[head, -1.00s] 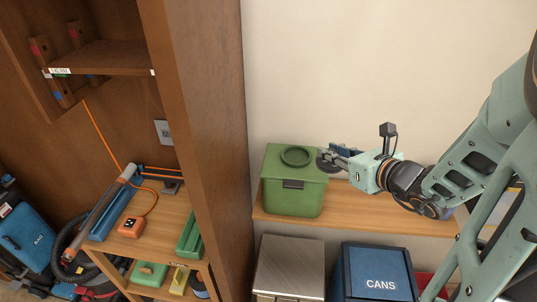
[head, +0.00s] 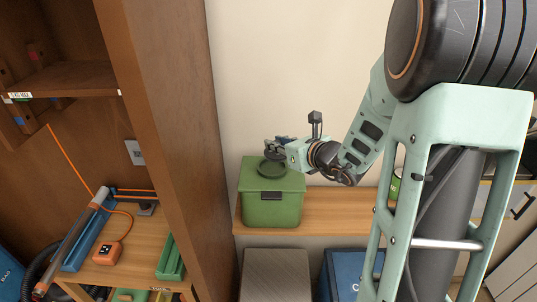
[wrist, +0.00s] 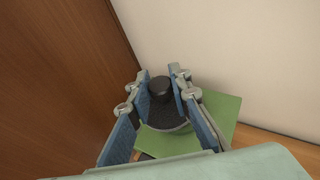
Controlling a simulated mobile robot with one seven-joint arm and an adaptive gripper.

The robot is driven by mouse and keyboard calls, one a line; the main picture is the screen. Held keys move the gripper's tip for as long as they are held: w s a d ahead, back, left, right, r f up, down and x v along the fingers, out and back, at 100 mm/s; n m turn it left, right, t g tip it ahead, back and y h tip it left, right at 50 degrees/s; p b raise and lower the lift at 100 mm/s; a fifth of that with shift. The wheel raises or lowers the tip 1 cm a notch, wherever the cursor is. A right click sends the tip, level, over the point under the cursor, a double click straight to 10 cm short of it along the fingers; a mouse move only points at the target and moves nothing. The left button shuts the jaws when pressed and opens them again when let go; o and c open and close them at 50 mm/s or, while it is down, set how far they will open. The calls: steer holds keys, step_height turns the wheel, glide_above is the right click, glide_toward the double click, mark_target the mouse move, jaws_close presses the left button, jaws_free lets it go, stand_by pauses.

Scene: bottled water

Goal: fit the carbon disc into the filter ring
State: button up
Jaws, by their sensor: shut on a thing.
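My gripper (head: 277,148) is shut on the dark carbon disc (head: 274,155), which has a black knob on top. In the head view the disc is held just above the filter ring (head: 271,169), a round dark-green rim on the lid of the green box (head: 272,208). In the wrist view the carbon disc (wrist: 168,115) sits between the blue finger pads of my gripper (wrist: 161,85). It hides much of the ring (wrist: 168,141) below it. I cannot tell whether disc and ring touch.
The green box stands on a wooden shelf (head: 335,210) against a pale wall. A brown cabinet side panel (head: 165,120) rises close on the left. A grey bin (head: 275,275) and a blue bin (head: 345,273) stand below. A green can (head: 395,187) is farther right.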

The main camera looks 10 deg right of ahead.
steer(key=b, duration=0.2)
glide_above(272, 169)
steer(key=f, duration=0.5)
steer(key=shift+s, duration=0.2)
steer(key=shift+w+f+b, duration=0.15)
steer(key=shift+f+b, duration=0.3)
steer(key=shift+f, duration=0.4)
steer(key=shift+w+f+b, duration=0.1)
steer(key=shift+f+b, duration=0.35)
steer(key=shift+f, duration=0.4)
steer(key=shift+f+b, duration=0.25)
steer(key=shift+b, duration=0.1)
steer(key=o, duration=0.8)
steer(key=shift+r, duration=0.1)
steer(key=shift+o, duration=0.2)
steer(key=shift+r, duration=0.1)
